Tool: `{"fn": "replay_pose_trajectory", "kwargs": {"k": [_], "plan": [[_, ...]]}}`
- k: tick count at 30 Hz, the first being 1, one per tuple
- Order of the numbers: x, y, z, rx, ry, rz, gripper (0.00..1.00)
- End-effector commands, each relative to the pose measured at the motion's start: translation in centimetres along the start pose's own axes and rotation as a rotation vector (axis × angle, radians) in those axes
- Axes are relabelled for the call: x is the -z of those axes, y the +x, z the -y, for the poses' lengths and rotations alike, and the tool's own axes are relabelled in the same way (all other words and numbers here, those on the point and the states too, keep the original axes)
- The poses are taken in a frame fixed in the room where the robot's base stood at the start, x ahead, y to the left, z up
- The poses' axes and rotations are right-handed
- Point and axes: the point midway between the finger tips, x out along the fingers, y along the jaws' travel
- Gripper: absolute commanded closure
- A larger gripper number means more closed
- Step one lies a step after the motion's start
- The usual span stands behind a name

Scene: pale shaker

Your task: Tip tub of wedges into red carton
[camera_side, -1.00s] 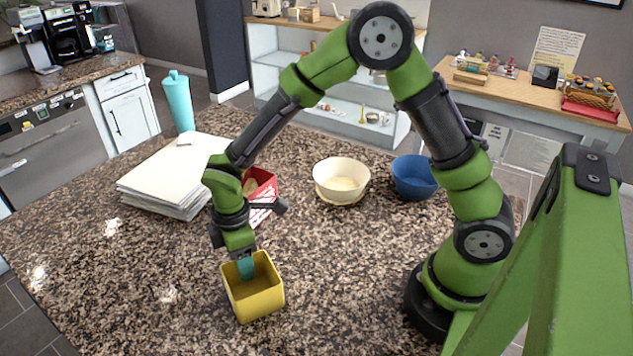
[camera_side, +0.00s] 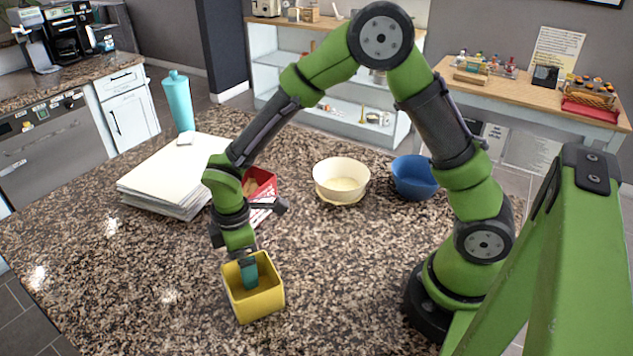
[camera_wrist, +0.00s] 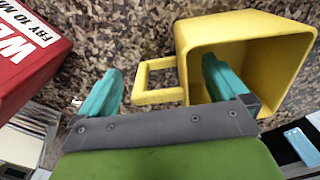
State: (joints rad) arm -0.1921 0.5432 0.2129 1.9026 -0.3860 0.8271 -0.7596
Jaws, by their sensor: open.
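The yellow tub (camera_side: 262,304) stands upright on the counter. Its loop handle (camera_wrist: 142,80) shows in the wrist view, with the tub (camera_wrist: 280,50) to the right. I see no wedges in the visible part of the tub. My gripper (camera_side: 248,272) points down at the tub with its teal fingers apart. In the wrist view my gripper (camera_wrist: 160,72) has one finger left of the handle and the other over the tub's opening. The red carton (camera_side: 263,178) stands behind my wrist, partly hidden; its lettered side (camera_wrist: 28,60) shows at the wrist view's left. Its contents are unclear.
A stack of white sheets (camera_side: 160,180) lies left of the carton, with a teal tumbler (camera_side: 179,103) behind. A cream bowl (camera_side: 341,178) and a blue bowl (camera_side: 412,177) stand behind right. The speckled counter (camera_side: 130,270) is clear left of the tub.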

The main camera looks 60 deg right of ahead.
Motion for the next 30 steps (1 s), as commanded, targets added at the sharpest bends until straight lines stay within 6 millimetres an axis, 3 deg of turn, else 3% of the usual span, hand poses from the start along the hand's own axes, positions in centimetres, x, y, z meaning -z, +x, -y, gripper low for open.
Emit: {"fn": "replay_pose_trajectory", "kwargs": {"k": [30], "plan": [[0.1, -6.2, -0.1, -0.003, 0.0, -0.002, 0.0]]}}
